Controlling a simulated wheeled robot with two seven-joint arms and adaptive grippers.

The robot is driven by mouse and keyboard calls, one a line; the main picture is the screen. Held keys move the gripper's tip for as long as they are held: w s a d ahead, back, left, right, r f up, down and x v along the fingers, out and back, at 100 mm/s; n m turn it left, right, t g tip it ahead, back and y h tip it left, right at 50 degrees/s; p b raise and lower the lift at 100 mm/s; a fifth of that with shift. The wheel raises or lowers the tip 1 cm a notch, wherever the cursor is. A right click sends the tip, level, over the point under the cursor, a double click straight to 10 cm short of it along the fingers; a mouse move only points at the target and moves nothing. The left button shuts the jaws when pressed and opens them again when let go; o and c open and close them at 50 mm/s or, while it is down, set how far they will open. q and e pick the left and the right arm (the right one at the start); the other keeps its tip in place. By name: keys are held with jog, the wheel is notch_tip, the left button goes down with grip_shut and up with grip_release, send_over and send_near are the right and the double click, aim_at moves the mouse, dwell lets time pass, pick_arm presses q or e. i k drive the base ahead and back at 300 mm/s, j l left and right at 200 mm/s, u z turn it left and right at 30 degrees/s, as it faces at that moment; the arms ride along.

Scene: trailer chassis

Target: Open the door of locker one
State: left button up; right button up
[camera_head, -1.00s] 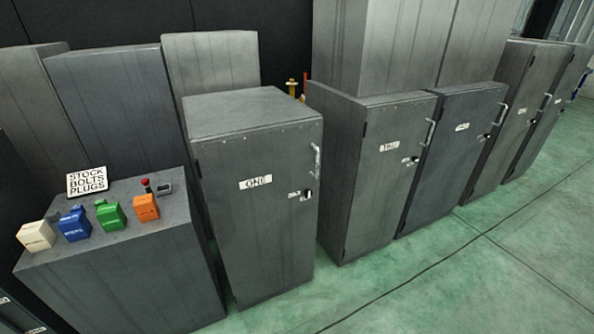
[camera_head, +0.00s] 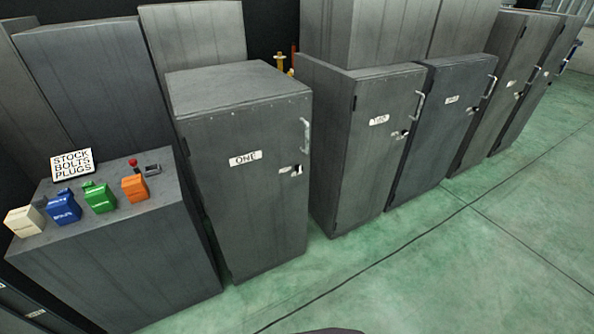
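Locker one (camera_head: 245,190) is a grey metal locker in the middle left of the head view, with a white label (camera_head: 245,158) reading "ONE" on its door. The door looks shut. A pale vertical handle (camera_head: 306,135) sits near the door's upper right edge, with a small latch plate (camera_head: 292,170) below it. Hinges are on the left edge of the door. Neither of my grippers shows in the view. A dark rounded shape, which I cannot identify, just enters at the bottom edge.
A grey cabinet (camera_head: 120,255) on the left carries several coloured boxes and a sign (camera_head: 73,165) reading "STOCK BOLTS PLUGS". Several more lockers (camera_head: 375,165) stand in a row to the right. Green floor (camera_head: 430,275) in front and to the right is clear.

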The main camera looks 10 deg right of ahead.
aim_at(244, 157)
jog(key=l+z, duration=0.5)
jog(key=i+l+z, duration=0.2)
jog(key=l+z, duration=0.3)
jog(key=l, duration=0.1)
